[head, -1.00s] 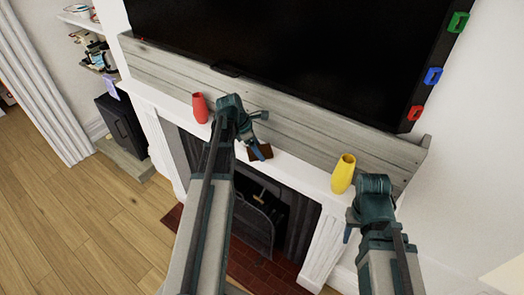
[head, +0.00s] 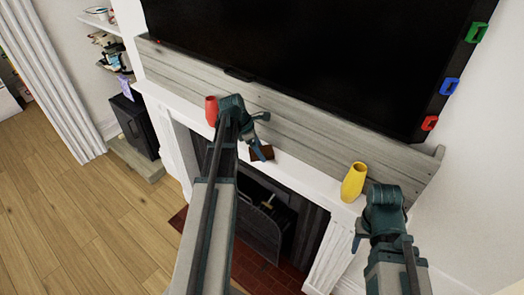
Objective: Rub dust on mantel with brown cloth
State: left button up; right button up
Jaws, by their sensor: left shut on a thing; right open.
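The white mantel (head: 308,180) runs above the fireplace. A brown cloth (head: 262,153) is on or just above the mantel top, between the two vases. My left gripper (head: 260,137) is over the mantel, shut on the cloth, and its arm hides part of the mantel. I cannot make out any dust on the mantel from here. My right gripper (head: 362,238) is open and empty, in front of the mantel's right end and below the yellow vase.
A red vase (head: 211,110) stands on the mantel just left of my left gripper. A yellow vase (head: 354,181) stands near its right end, close to my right arm. A grey wood panel (head: 300,125) and a large television (head: 310,50) are behind. The fireplace (head: 255,235) opens below.

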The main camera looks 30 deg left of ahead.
aim_at(247, 148)
pick_arm(q)
jog(key=shift+w+a, duration=0.15)
jog(key=shift+a, duration=0.55)
jog(key=shift+w+a, duration=0.1)
jog(key=shift+a, duration=0.6)
jog(key=shift+a, duration=0.15)
jog(key=shift+w+a, duration=0.15)
jog(key=shift+a, duration=1.35)
jog(key=shift+w+a+r+p, duration=0.1)
jog(key=shift+a+r+p, duration=0.05)
jog(key=shift+r+p, duration=2.75)
jog(key=shift+p, duration=0.05)
